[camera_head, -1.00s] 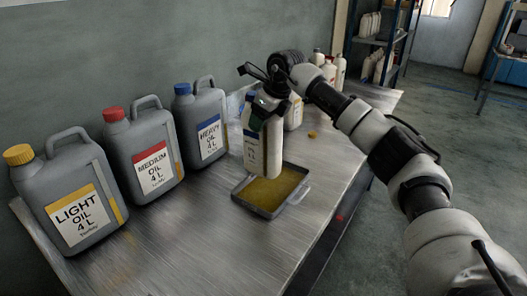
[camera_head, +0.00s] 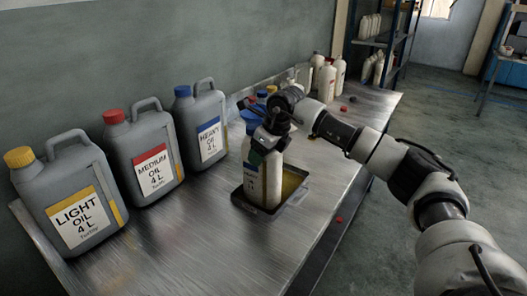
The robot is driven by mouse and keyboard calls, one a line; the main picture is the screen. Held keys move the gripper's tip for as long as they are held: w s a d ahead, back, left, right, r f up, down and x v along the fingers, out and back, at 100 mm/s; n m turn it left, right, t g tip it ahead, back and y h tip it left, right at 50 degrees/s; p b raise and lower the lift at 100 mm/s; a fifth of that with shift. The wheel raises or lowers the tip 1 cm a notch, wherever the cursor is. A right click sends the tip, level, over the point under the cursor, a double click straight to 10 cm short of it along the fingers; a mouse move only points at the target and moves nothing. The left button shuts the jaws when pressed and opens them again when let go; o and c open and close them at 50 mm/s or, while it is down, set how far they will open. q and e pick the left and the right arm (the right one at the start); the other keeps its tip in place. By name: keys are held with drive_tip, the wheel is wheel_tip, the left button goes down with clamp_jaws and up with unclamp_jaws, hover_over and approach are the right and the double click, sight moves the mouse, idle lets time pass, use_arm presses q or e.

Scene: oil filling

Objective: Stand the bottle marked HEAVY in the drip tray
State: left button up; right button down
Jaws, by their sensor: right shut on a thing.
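A white bottle (camera_head: 272,180) with a blue-banded label stands about upright inside the drip tray (camera_head: 292,207); its label is too small to read. The tray is dark, shallow and rectangular, with amber oil in its bottom. My right gripper (camera_head: 269,138) is shut on the bottle's upper part, from above. The gripper hides the bottle's top. The bottle's base is down within the tray rim; whether it touches the tray floor I cannot tell. My left gripper is not in view.
Grey jugs marked LIGHT (camera_head: 74,205), MEDIUM (camera_head: 146,160) and HEAVY (camera_head: 203,130) stand along the wall. A blue object (camera_head: 255,118) and several white bottles (camera_head: 328,80) are farther back. The front of the bench is clear.

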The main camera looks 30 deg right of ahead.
drive_tip(key=shift+r, duration=0.15)
drive_tip(key=c, duration=0.6)
unclamp_jaws()
drive_tip(key=o, duration=0.4)
drive_tip(key=shift+o, duration=0.2)
drive_tip(key=v, duration=1.2)
drive_tip(key=shift+s, duration=0.15)
